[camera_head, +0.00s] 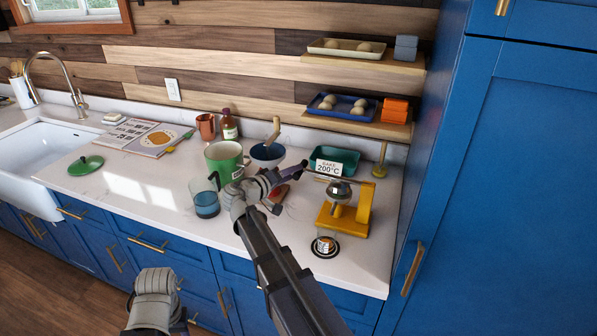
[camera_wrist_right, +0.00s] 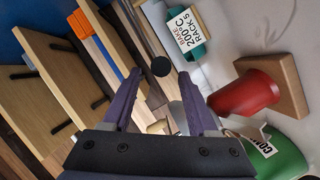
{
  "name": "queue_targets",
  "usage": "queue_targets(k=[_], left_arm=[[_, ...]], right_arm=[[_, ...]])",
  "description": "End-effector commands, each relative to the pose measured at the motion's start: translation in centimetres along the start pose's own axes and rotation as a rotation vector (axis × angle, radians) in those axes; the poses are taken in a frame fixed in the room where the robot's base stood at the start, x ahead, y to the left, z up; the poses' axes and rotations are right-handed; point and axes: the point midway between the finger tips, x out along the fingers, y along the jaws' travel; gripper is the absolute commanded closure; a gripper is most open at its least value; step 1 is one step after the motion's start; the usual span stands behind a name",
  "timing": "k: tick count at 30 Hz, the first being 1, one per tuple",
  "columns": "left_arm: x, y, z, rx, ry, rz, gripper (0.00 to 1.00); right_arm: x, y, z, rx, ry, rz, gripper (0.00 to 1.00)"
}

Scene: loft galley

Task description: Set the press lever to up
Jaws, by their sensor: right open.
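The yellow press (camera_head: 356,215) with a shiny metal dome (camera_head: 340,190) stands on the counter at the right in the head view. A thin lever arm (camera_head: 321,178) runs left from the press, roughly level. My right gripper (camera_head: 297,170) reaches the lever's left end, its purple fingers partly hidden by my own wrist. In the right wrist view the fingers are apart, and a round black knob (camera_wrist_right: 161,66) shows between or just beyond their tips. I cannot tell whether they touch it. My left gripper is not clearly seen; only grey left arm parts show at the bottom.
Shelves (camera_head: 390,127) hang above; a tall blue cabinet (camera_head: 490,190) bounds the right.

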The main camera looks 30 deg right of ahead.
Motion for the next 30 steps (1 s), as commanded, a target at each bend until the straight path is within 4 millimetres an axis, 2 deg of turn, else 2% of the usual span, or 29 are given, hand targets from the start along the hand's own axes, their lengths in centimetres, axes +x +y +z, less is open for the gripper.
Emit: queue_targets(k=[3,9,21,30], left_arm=[[0.6,0.1,-0.1,0.0,0.0,0.0,0.5],[1.0,0.1,-0.1,0.0,0.0,0.0,0.5],[1.0,0.1,-0.1,0.0,0.0,0.0,0.5],[1.0,0.1,-0.1,0.0,0.0,0.0,0.5]], right_arm=[[2.1,-0.2,0.0,0.001,-0.002,0.001,0.41],[4.1,-0.1,0.0,0.0,-0.001,0.0,0.41],[4.7,0.0,0.0,0.0,-0.001,-0.001,0.41],[4.7,0.0,0.0,0.0,-0.001,-0.001,0.74]])
